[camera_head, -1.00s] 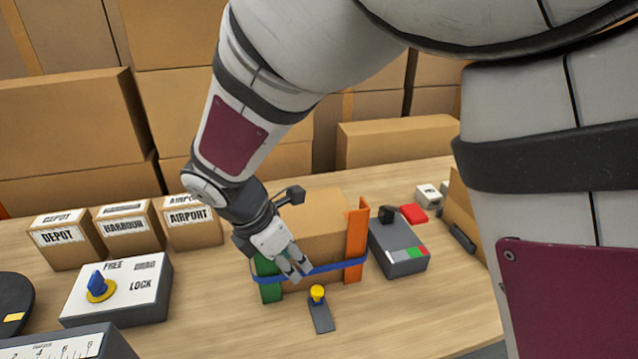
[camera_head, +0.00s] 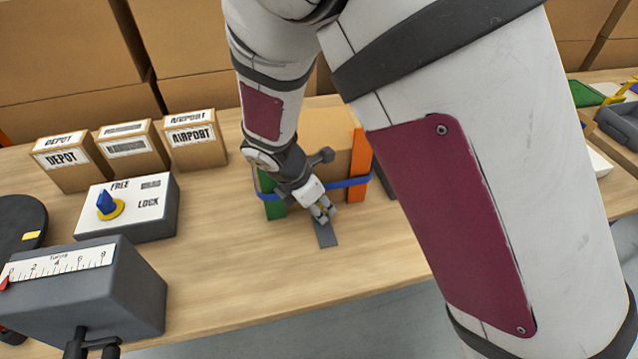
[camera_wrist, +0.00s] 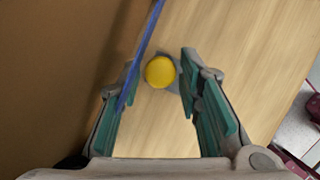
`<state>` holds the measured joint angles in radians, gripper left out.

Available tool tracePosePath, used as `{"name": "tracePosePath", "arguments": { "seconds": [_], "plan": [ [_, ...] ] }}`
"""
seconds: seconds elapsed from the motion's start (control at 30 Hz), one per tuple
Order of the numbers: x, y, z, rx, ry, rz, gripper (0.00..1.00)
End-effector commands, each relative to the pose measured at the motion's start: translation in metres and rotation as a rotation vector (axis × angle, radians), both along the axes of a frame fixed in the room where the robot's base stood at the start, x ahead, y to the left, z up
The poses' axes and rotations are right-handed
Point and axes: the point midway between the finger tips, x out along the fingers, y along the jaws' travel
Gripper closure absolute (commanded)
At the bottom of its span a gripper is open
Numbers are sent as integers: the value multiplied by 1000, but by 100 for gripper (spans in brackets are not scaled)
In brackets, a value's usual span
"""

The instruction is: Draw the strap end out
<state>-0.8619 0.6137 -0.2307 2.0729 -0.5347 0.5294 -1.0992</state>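A blue strap (camera_head: 347,183) runs across the front of a cardboard box (camera_head: 326,128), between a green corner piece (camera_head: 275,208) and an orange one (camera_head: 361,152). In the wrist view the strap (camera_wrist: 149,35) passes along the left finger. A round yellow knob (camera_wrist: 160,72) on a grey tab shows there between my fingers, with gaps on both sides. The grey tab (camera_head: 325,237) lies in front of the box in the head view, where my gripper (camera_head: 323,213) hides the knob. My gripper is open and empty above the knob.
A FREE/LOCK box with a blue knob (camera_head: 106,205) and a grey gauge box (camera_head: 85,295) stand at left. DEPOT, HARBOUR and AIRPORT cartons (camera_head: 195,140) stand behind. The bare tabletop (camera_head: 240,265) in front is clear. My arm hides the right side.

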Motion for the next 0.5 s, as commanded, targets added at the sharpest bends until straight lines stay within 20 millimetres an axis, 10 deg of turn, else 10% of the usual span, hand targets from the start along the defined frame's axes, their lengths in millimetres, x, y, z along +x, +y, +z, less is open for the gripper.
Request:
{"name": "tracePosePath", "arguments": {
  "seconds": [0.23, 0.37, 0.5],
  "plan": [
    [0, 0, -1, -1, 1, 0, 68],
    [0, 0, 0, -1, 1, 0, 97],
    [0, 0, 0, -1, 1, 0, 100]
  ]
}}
